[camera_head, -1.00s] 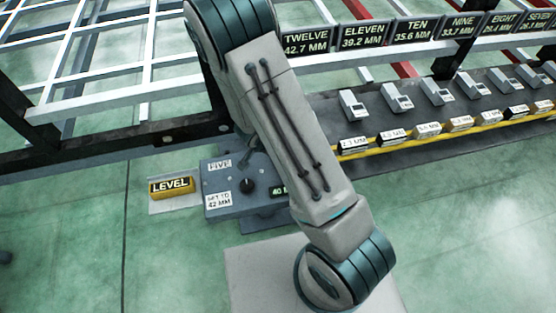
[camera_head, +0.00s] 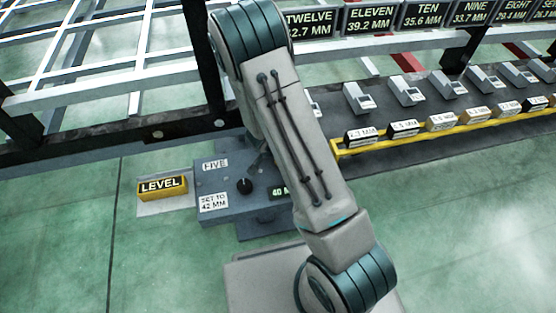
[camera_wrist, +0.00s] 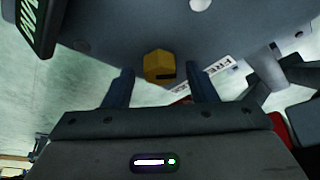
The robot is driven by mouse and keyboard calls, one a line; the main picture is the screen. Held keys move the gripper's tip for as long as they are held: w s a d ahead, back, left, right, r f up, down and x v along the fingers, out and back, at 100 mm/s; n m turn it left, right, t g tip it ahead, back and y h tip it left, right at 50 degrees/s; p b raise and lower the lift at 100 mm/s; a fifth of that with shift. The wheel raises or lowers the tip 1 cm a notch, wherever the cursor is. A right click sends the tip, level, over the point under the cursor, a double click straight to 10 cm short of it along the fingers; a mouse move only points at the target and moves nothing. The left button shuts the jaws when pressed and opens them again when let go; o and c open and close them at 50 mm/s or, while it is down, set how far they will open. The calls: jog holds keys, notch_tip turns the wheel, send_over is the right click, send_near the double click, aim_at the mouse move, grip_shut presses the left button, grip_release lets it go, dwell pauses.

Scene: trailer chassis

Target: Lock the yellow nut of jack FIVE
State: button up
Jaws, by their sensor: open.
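The jack FIVE box (camera_head: 215,182) is blue-grey, with a FIVE label, a black knob (camera_head: 244,187), a "SET TO 42 MM" tag (camera_head: 213,202) and a display (camera_head: 279,192) reading 40, partly hidden by my arm. In the wrist view the yellow nut (camera_wrist: 158,66) sits on the underside of a grey body, with a dark slot or mark on it. My gripper (camera_wrist: 161,74) is open, its two dark fingers on either side of the nut. Whether they touch it I cannot tell. The nut and my gripper do not show in the head view.
A yellow LEVEL block (camera_head: 162,187) lies on a pale plate left of the jack. The dark chassis beam (camera_head: 110,148) runs behind it. A yellow-edged rack (camera_head: 460,125) with labelled blocks and several gauges is at right. Green floor (camera_head: 60,240) is clear at front left.

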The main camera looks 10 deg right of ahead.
jog(key=c, duration=1)
